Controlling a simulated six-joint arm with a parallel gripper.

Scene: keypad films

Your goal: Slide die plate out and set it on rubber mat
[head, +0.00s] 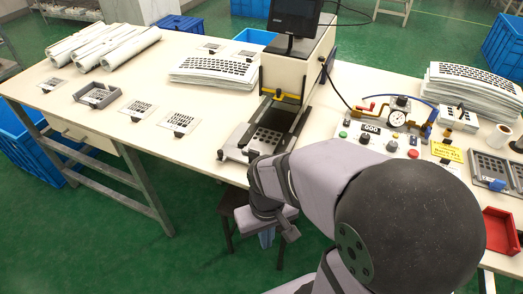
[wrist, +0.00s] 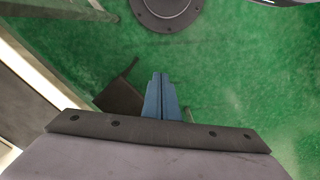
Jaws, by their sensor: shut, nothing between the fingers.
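The die plate is most likely the metal plate with rows of square holes (head: 265,140) at the front of the press (head: 290,75). It lies in a pale slide with a black knob (head: 220,154) near the table's front edge. My gripper (head: 266,241) hangs in front of and below that edge, apart from the plate. Its blue fingers (wrist: 160,76) are together and empty above the green floor in the wrist view. My arm covers part of the table's front edge. I cannot make out a rubber mat with certainty.
A control box (head: 375,145) with buttons and a gauge stands right of the press. Keypad film stacks (head: 215,72) lie behind left. A red tray (head: 500,230) is at the right. A dark stool (head: 240,200) stands under the front edge.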

